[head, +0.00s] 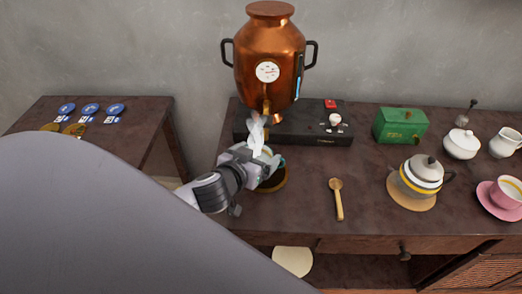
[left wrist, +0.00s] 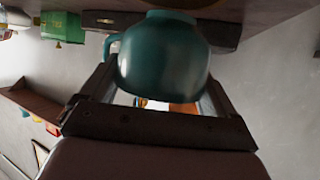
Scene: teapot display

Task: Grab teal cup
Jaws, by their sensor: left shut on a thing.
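The teal cup (left wrist: 163,58) is a glossy rounded cup with a handle at the left in the left wrist view. It sits between the two fingers of my left gripper (head: 265,158), which is shut on it. In the head view the cup is mostly hidden by the gripper. The gripper is in front of the copper urn (head: 268,55), below its spout, over a round brown coaster (head: 275,184). I cannot tell whether the cup touches the coaster. My right gripper is not in view.
White steam (head: 256,134) shows above the gripper. The urn stands on a black base (head: 300,128). A wooden spoon (head: 338,199), teapot (head: 421,174), green box (head: 401,125), sugar bowl (head: 462,144) and pink cup (head: 507,191) are to the right. A side table (head: 150,115) stands left.

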